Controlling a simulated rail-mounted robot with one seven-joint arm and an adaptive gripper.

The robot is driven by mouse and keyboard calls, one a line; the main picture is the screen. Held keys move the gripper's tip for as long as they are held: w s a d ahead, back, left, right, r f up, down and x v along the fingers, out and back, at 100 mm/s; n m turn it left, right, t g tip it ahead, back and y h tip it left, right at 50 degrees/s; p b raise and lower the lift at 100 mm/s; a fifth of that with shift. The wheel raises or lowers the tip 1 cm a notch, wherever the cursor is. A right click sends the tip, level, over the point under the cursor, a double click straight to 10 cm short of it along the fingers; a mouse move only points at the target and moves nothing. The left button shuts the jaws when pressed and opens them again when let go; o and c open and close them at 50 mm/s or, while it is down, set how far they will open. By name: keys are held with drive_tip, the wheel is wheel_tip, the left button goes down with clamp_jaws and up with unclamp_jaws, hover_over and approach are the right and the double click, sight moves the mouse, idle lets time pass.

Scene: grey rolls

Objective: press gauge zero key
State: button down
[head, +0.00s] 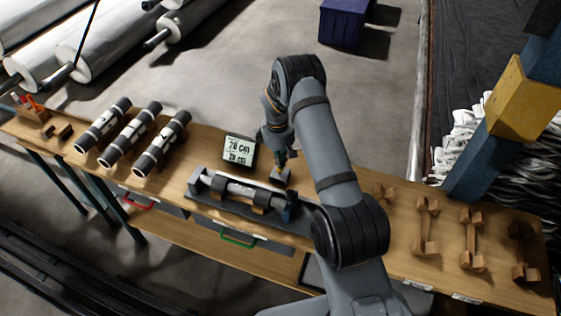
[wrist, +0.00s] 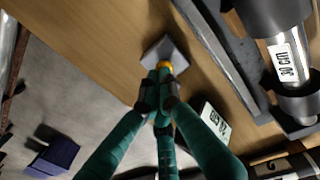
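A small grey key box (head: 281,175) stands on the wooden bench beside the measuring fixture. In the wrist view the key box (wrist: 152,52) shows a yellow-orange key (wrist: 165,65), partly covered by my fingertips. My gripper (head: 281,156) is just above the box in the head view. In the wrist view its teal fingers are drawn together at the grey tips (wrist: 160,92), with nothing held between them. I cannot tell whether the tips touch the key. The gauge display (head: 239,150) stands to the left and reads what looks like 28 cm on two lines.
The measuring fixture (head: 222,188) holds a roll (head: 242,191) in front of the box; its label reads 30 cm in the wrist view (wrist: 288,62). Several rolls (head: 129,134) lie at the left. Wooden cradles (head: 472,238) stand at the right. A purple bin (head: 342,22) is on the floor.

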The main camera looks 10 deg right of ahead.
drive_tip(key=shift+f+b, duration=0.5)
drive_tip(key=shift+f, duration=0.25)
drive_tip(key=shift+s+r, duration=0.15)
drive_tip(key=shift+s, duration=0.2)
drive_tip(key=r+p, duration=0.1)
drive_tip(key=r, duration=0.1)
drive_tip(key=r+p, duration=0.2)
drive_tip(key=shift+w+a+r, duration=0.1)
drive_tip(key=shift+w+r, duration=0.1)
drive_tip(key=shift+r, duration=0.15)
wheel_tip(320, 180, up, 10)
drive_tip(key=b, duration=0.2)
drive_tip(key=shift+s+a+b, duration=0.3)
drive_tip(key=shift+s, duration=0.05)
drive_tip(key=shift+f, duration=0.1)
